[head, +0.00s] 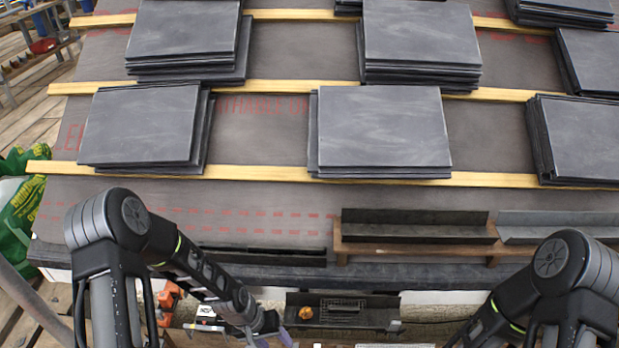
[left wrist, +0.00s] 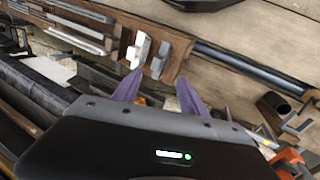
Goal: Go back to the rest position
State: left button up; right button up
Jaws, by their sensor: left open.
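My left arm comes in from the left in the head view and reaches down to the right. My left gripper (head: 270,338) is at the bottom edge, below the roof's lower edge, and is partly cut off. In the left wrist view its two purple fingers (left wrist: 158,92) stand apart with nothing between them. My right arm shows at the lower right of the head view, but its gripper is out of the frame.
Stacks of dark slates (head: 380,125) lie on wooden battens (head: 255,174) across the roof. A wooden ledge (head: 415,249) carries dark angled pieces. A dark tray (head: 345,312) is right of my left gripper. A wooden tool rack (left wrist: 181,47) lies ahead in the wrist view.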

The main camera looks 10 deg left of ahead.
pick_arm(q)
jog(key=s+d+r+p, duration=0.2)
jog(key=s+d, duration=0.2)
jog(key=s, duration=0.3)
jog(key=s+d+r+p, duration=0.2)
jog(key=s+d, duration=0.3)
jog(key=s, duration=0.2)
jog(key=shift+r+p, duration=0.35)
jog(key=shift+r, duration=0.05)
